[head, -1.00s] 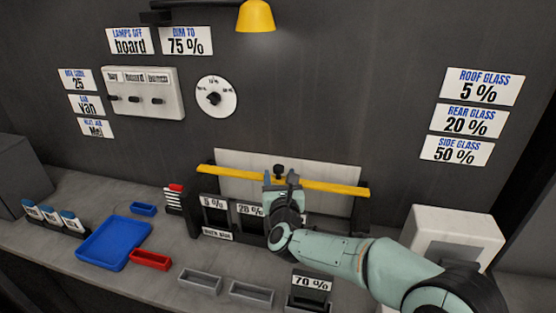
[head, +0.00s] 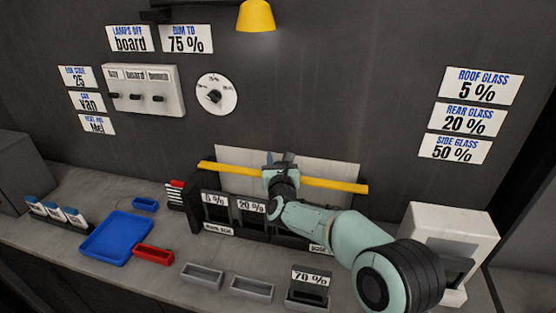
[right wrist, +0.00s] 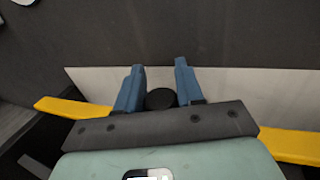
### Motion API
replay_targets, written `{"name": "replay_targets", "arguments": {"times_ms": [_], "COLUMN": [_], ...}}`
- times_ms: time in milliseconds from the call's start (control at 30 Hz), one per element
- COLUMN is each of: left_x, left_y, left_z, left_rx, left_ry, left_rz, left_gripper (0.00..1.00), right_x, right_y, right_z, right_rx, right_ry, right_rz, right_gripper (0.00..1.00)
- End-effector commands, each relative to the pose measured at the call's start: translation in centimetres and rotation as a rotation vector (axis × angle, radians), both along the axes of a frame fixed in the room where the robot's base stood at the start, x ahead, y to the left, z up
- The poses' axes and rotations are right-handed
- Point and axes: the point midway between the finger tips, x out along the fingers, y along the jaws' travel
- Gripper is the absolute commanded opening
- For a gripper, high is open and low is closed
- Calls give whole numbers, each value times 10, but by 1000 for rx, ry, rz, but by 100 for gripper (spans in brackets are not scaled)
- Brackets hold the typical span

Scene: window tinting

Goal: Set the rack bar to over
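The yellow rack bar (head: 226,170) runs across the dark rack in front of a pale panel, and it also shows in the right wrist view (right wrist: 290,144). My right gripper (head: 279,158) is at the middle of the bar. In the right wrist view its two blue fingers (right wrist: 160,80) stand apart, one on each side of a round black knob (right wrist: 160,99). The knob lies between them with little room, and I see no clear grip on it. In the head view my gripper hides the knob and the bar's middle. My left gripper is not in view.
The rack (head: 212,229) has slots labelled 5 % and 20 %; my right arm covers others. A blue tray (head: 117,238), a red bin (head: 153,255), grey bins (head: 202,276) and a 70 % holder (head: 308,291) stand on the counter. A white box (head: 452,226) is at right.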

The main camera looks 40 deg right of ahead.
Motion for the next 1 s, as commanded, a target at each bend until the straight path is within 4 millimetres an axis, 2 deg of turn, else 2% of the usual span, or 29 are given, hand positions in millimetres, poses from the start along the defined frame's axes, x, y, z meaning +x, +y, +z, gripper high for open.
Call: {"name": "replay_targets", "arguments": {"times_ms": [133,233,400,533,700,1000], "left_x": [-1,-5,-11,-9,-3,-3], "left_y": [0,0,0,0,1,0], "left_z": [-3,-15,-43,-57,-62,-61], "left_rx": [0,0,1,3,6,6], "left_ry": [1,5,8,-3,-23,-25], "left_rz": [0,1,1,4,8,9], "left_gripper": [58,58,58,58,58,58], "right_x": [-2,-8,-25,-41,-54,-55], "right_y": [2,9,32,52,68,71], "right_z": [-1,-2,-4,-3,-1,0], "right_rx": [0,1,3,4,1,1], "right_ry": [-1,-6,-8,-7,-3,1], "right_rz": [0,-1,3,5,1,4], "right_gripper": [0,0,0,0,0,0]}}
